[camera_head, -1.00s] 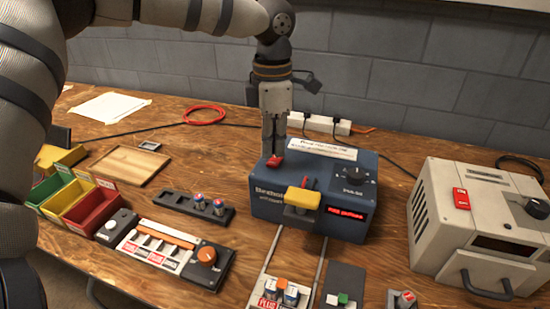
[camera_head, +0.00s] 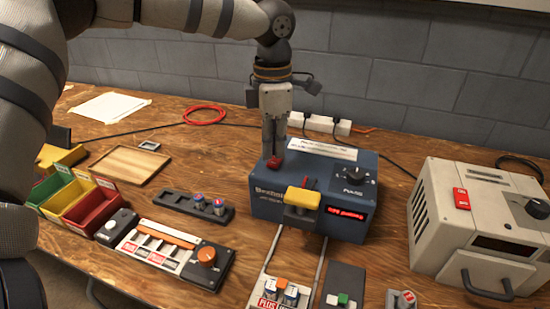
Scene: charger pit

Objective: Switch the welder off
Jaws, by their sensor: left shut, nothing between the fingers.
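The blue machine (camera_head: 276,210), which I take to be the welder, stands mid-table. It has a yellow lever (camera_head: 302,197), a dark knob (camera_head: 352,174) and a lit red display (camera_head: 346,214) too blurred to read. A small red switch (camera_head: 276,163) is on the left of its top. My left gripper (camera_head: 273,156) points straight down with its fingers shut and empty. Its tips are at the red switch and partly cover it; whether they touch it I cannot tell. My right gripper is not in view.
A pale box (camera_head: 440,225) with its own red switch (camera_head: 461,199) stands at right. A power strip (camera_head: 320,124) lies behind the blue machine. Coloured bins (camera_head: 90,207), a wooden tray (camera_head: 130,165) and a control panel (camera_head: 160,250) are at left. Battery holders lie in front.

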